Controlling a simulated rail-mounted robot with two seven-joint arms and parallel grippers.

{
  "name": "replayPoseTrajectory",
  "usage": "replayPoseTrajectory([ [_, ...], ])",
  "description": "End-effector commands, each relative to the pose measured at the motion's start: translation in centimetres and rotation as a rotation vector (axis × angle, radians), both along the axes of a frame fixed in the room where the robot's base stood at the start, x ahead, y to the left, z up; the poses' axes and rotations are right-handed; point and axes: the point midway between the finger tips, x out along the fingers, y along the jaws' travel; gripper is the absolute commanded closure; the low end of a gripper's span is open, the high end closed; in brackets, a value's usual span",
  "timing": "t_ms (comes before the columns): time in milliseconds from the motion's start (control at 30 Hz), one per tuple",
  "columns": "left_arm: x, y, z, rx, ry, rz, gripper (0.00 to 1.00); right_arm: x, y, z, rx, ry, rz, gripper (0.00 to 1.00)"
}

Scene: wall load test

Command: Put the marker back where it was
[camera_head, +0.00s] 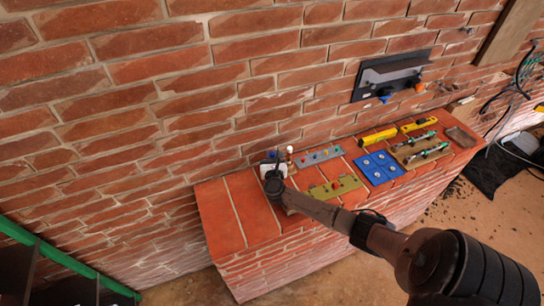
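No marker can be made out for certain. My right arm reaches in from the lower right, and its gripper (275,184) is over the left part of the brick ledge (222,212), at a small white item (271,169). Its fingers are dark and small, so I cannot tell whether they are open or shut, or whether they hold anything. Two slim green-tipped tools (433,151) lie on a tan holder at the right of the ledge; they are too small to identify. My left gripper is not in view.
The ledge also bears a grey strip with coloured knobs (318,156), an olive plate (335,188), a blue panel (378,168) and a yellow block (378,137). A black wall fixture (392,76) sits above. Cables (520,90) hang at right. The ledge's left end is bare.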

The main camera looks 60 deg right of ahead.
Motion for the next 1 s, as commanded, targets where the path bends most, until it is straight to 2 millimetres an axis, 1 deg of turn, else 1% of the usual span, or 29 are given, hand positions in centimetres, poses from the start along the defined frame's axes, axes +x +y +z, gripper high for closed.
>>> replayPoseTrajectory([
  [33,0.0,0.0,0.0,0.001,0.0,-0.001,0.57,0.0,0.0,0.0,0.001,0.001,0.0,0.74],
  [233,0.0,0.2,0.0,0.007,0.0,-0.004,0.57,0.0,0.0,0.0,0.001,0.001,0.0,0.55],
  [467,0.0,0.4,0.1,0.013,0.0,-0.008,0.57,0.0,0.0,0.1,0.001,0.001,0.0,0.54],
  [600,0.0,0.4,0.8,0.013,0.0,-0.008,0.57,0.0,0.0,0.9,-0.001,0.001,0.001,0.54],
  [667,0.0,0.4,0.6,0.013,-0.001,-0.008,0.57,-0.5,0.8,0.3,0.004,0.002,0.004,0.54],
  [1000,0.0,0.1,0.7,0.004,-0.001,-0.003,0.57,-4.3,5.9,0.3,0.005,0.001,0.002,0.54],
])
